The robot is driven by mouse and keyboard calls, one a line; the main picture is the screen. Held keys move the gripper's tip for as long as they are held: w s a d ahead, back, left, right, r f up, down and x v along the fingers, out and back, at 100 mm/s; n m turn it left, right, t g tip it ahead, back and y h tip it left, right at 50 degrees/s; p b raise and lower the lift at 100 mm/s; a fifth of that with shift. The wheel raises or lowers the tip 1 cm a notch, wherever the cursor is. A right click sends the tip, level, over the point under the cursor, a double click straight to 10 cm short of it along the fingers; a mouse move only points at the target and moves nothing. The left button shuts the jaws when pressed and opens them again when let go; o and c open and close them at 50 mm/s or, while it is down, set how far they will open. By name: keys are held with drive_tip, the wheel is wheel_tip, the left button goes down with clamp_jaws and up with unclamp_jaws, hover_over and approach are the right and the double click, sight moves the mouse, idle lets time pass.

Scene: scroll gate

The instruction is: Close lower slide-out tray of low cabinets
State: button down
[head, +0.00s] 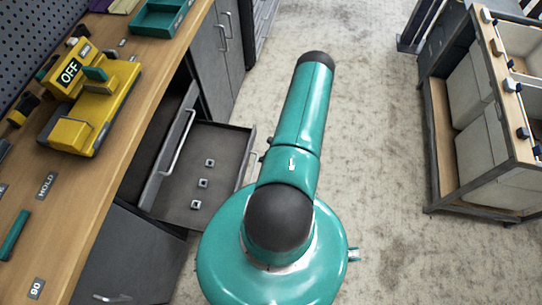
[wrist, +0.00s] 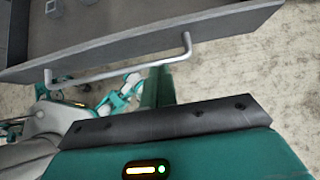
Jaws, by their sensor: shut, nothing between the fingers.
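The lower slide-out tray (head: 222,147) is pulled out from the low cabinet under the bench, at left centre in the head view. It is a shallow grey tray holding three small square pieces. In the wrist view, its grey front panel (wrist: 240,28) crosses the top, with a light bar handle (wrist: 120,69) on its outer face. My gripper (wrist: 159,72) is shut and empty, its teal fingers pointing at the tray front near the handle's right end. I cannot tell whether they touch it. My arm hides the gripper in the head view.
An upper drawer (head: 170,150) with its own handle stands partly out above the tray. The wooden bench (head: 105,165) carries a yellow device (head: 90,110) reading OFF. A rack with pale bins (head: 480,130) stands at right. The floor (head: 375,120) between is clear.

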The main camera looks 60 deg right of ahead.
sight(247, 159)
drive_tip(key=w, duration=0.1)
drive_tip(key=w+a, duration=0.1)
drive_tip(key=w, duration=0.2)
drive_tip(key=shift+w+a+f, duration=0.2)
drive_tip(key=shift+a+f, duration=0.1)
drive_tip(key=shift+f, duration=0.1)
drive_tip(key=shift+w, duration=0.15)
drive_tip(key=shift+w, duration=0.1)
drive_tip(key=w+a, duration=0.2)
drive_tip(key=w, duration=0.5)
drive_tip(key=w+a, duration=0.3)
drive_tip(key=w, duration=0.5)
drive_tip(key=w+a, duration=0.3)
drive_tip(key=w, duration=0.4)
drive_tip(key=shift+w+a, duration=0.1)
drive_tip(key=shift+w, duration=0.25)
drive_tip(key=shift+w+a+r, duration=0.1)
drive_tip(key=shift+w, duration=0.15)
